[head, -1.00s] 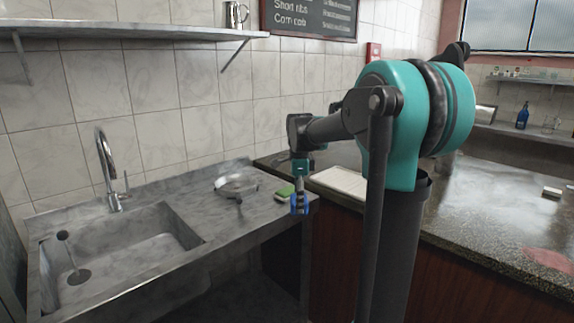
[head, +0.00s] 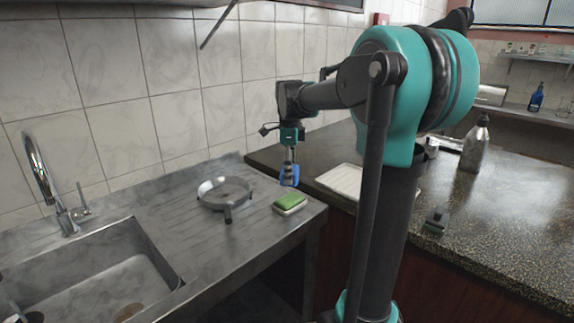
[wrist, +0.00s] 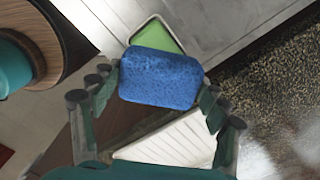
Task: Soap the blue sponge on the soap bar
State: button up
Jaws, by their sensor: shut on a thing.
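My gripper (head: 289,172) is shut on the blue sponge (wrist: 160,77) and holds it upright between its fingers in the wrist view. The sponge (head: 289,175) also shows in the head view, in the air just above and behind the soap. The green soap bar (head: 290,201) lies in a pale dish (head: 291,210) near the right edge of the steel counter. In the wrist view the soap bar (wrist: 156,38) shows partly behind the sponge. The sponge appears apart from the soap.

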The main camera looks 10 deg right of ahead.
aim_at(289, 198)
jog(key=shift+f, duration=2.95)
jog(key=shift+f, duration=0.55)
jog(key=shift+r, duration=3.55)
